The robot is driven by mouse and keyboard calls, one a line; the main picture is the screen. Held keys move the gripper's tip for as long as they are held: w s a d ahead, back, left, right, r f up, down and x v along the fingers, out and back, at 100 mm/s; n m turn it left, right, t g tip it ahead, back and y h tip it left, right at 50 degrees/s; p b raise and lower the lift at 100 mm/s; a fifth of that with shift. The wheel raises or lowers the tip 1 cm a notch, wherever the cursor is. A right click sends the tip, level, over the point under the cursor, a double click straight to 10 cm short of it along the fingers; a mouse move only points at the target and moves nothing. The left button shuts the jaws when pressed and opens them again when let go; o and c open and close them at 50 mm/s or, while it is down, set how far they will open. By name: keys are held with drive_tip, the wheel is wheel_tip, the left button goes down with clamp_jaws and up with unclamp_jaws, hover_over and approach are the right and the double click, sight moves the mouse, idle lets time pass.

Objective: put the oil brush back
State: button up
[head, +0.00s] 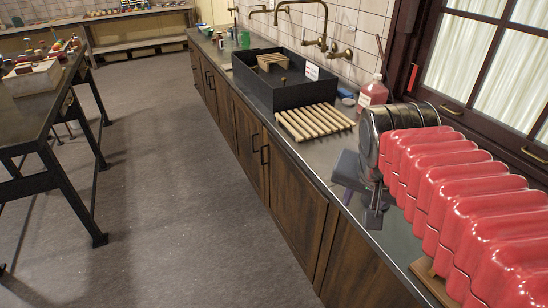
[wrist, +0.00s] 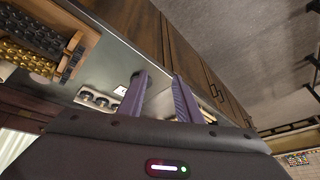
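I cannot pick out the oil brush in either view; it may be hidden by my arm or too small to tell. My gripper (wrist: 160,76) points down the counter in the wrist view. Its two purple fingers stand apart, with bare grey counter showing between them and nothing clearly held. In the head view my gripper (head: 360,195) hangs over the front edge of the counter (head: 322,155), partly hidden by my arm. Small dark rounded things (wrist: 95,98) lie beside the left finger in the wrist view; I cannot tell what they are.
A wooden rack (wrist: 85,38) of dark and brass rollers stands at left in the wrist view. Beyond my arm are a bottle of red liquid (head: 373,93), a slatted wooden board (head: 314,121) and a black sink (head: 270,92). A black-legged table (head: 50,110) stands left; the floor between is clear.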

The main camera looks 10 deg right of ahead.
drive_tip(key=s+a+f+n+y, duration=0.1)
drive_tip(key=s+a+f+n, duration=0.1)
drive_tip(key=a+n, duration=0.2)
drive_tip(key=s+a+f+n+t+y, duration=0.1)
drive_tip(key=s+a+f+n, duration=0.1)
drive_tip(key=a+n, duration=0.2)
drive_tip(key=a, duration=0.3)
drive_tip(key=shift+s, duration=0.35)
idle(0.4)
